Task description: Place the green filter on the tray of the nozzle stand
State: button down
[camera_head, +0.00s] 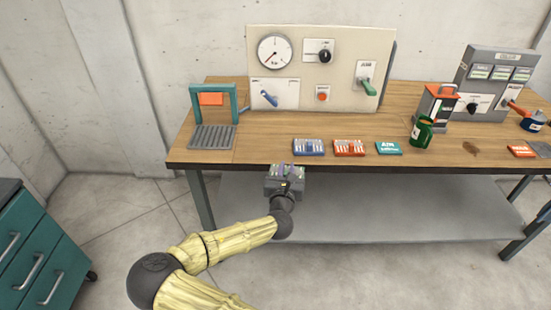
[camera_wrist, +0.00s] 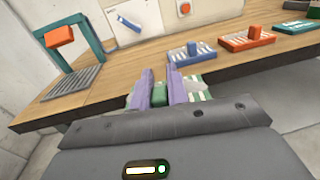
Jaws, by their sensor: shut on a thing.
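The green filter (camera_wrist: 160,91) has a green knob and a pale slatted body showing on both sides of the fingers in the wrist view. My gripper (camera_wrist: 160,84) is shut on its knob between two purple fingers. In the head view my gripper (camera_head: 287,170) is at the table's front edge, right of the nozzle stand; the filter is hard to make out there. The nozzle stand (camera_head: 234,103) is a teal frame with an orange block hanging from its top bar. Its grey slatted tray (camera_head: 212,137) is empty at the table's left end, and it also shows in the wrist view (camera_wrist: 72,84).
A blue filter (camera_head: 308,147), an orange filter (camera_head: 349,148) and a teal box (camera_head: 389,148) lie in a row to the right. A gauge panel (camera_head: 320,68) stands behind. Bare tabletop (camera_head: 262,145) lies between tray and blue filter.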

jog(key=s+d+f+h, duration=0.1)
jog(key=s+d+f, duration=0.2)
jog(key=d, duration=0.2)
jog(key=s+d+f+m+h, duration=0.1)
jog(key=s+d+f, duration=0.2)
jog(key=d, duration=0.3)
jog(key=shift+f+m+h, duration=0.3)
jog(key=shift+h, duration=0.1)
jog(key=shift+w+a, duration=0.1)
jog(key=shift+a, duration=0.05)
